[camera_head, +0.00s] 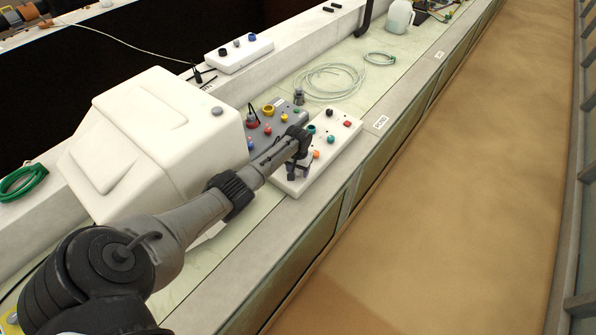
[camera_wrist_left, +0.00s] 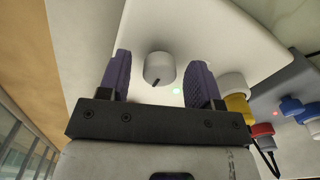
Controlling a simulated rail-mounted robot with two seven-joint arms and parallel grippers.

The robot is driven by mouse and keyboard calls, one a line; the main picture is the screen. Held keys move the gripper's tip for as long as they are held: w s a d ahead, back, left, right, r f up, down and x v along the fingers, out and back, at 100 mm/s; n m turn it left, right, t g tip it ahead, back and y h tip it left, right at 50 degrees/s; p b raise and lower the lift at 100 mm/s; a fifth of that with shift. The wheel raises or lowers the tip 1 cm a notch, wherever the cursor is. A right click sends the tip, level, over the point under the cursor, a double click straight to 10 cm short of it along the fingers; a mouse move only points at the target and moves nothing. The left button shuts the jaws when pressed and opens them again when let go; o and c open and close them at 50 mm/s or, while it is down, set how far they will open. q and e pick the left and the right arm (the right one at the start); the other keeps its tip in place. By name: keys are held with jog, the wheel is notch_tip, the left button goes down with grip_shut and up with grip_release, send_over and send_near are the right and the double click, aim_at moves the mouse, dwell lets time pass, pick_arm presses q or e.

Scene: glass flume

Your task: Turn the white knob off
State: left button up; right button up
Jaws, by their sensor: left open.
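The white knob (camera_wrist_left: 159,67) sits on a white control box (camera_wrist_left: 215,30) and has a dark pointer mark on its front edge. A small green light (camera_wrist_left: 176,91) glows beside it. My left gripper (camera_wrist_left: 160,78) is open, with one purple-padded finger on each side of the knob and gaps between. In the head view my left gripper (camera_head: 298,172) is over the near end of the white control box (camera_head: 343,137), and I cannot make out the knob there. My right gripper is not in view.
A grey box (camera_head: 284,107) with coloured knobs stands beside the white one, behind my arm. A large white housing (camera_head: 150,130) is to the left. Coiled clear tubing (camera_head: 329,82) lies farther along the ledge. The sandy channel (camera_head: 450,190) is open at right.

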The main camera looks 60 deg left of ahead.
pick_arm(q)
jog(key=shift+c, duration=0.3)
jog(key=c, duration=0.9)
jog(key=shift+r+n+p, duration=0.2)
jog(key=shift+n+p, duration=0.85)
jog(key=shift+n, duration=0.15)
jog(key=n+p, duration=0.1)
jog(key=n, duration=0.2)
jog(key=shift+d+n+p, duration=0.1)
jog(key=shift+n+p, duration=0.2)
jog(key=shift+p, duration=0.05)
jog(key=n, duration=0.2)
jog(key=shift+w+n+p, duration=0.1)
jog(key=shift+n+p, duration=0.25)
jog(key=shift+n, duration=0.05)
jog(key=n, duration=0.3)
jog(key=shift+f+n, duration=0.1)
jog(key=shift+n, duration=0.2)
jog(key=n, duration=0.4)
jog(key=shift+p, duration=0.35)
jog(key=shift+n, duration=0.7)
